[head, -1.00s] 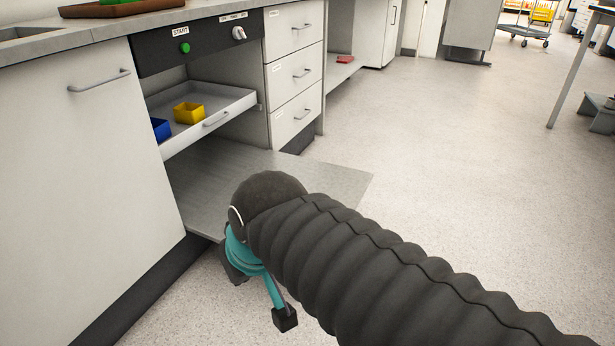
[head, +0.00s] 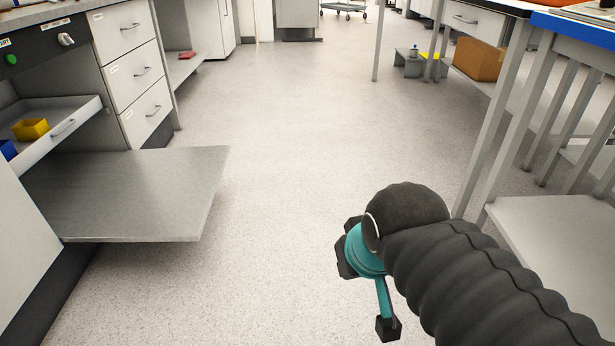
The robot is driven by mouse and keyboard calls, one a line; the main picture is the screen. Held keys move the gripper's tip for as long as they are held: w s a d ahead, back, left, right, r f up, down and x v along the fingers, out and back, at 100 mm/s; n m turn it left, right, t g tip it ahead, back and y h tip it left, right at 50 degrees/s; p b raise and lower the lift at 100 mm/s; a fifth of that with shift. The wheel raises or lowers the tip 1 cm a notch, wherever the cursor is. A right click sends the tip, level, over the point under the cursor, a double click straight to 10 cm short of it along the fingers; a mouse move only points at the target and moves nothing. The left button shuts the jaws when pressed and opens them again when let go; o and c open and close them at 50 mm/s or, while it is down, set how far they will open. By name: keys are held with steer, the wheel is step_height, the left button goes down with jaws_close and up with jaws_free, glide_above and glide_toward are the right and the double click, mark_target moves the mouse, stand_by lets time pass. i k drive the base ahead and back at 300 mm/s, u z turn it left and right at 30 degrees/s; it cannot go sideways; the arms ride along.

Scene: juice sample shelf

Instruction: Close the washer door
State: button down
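The washer door (head: 130,195) is a flat grey panel, folded down level and sticking out from the cabinet front at left. Above it a rack drawer (head: 62,130) is pulled partly out. It holds a yellow box (head: 31,129) and a blue box (head: 8,150). The control panel (head: 40,48) with a green button and a knob is above the drawer. My gripper (head: 366,295), teal with dark fingers, hangs over the floor to the right of the door, clear of it. One finger points down; the arm's dark sleeve hides part of the gripper, and its opening is unclear.
A white drawer unit (head: 136,70) stands just beyond the door. A table with metal legs (head: 490,130) and a low grey shelf (head: 560,235) are on the right, close to my arm. A cardboard box (head: 479,60) sits under the far table. The floor (head: 290,130) between is clear.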

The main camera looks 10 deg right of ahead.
mark_target(164, 195)
steer(key=z, duration=0.2)
steer(key=i, duration=1.45)
steer(key=u, duration=1.5)
steer(key=i, duration=0.5)
steer(key=u, duration=0.5)
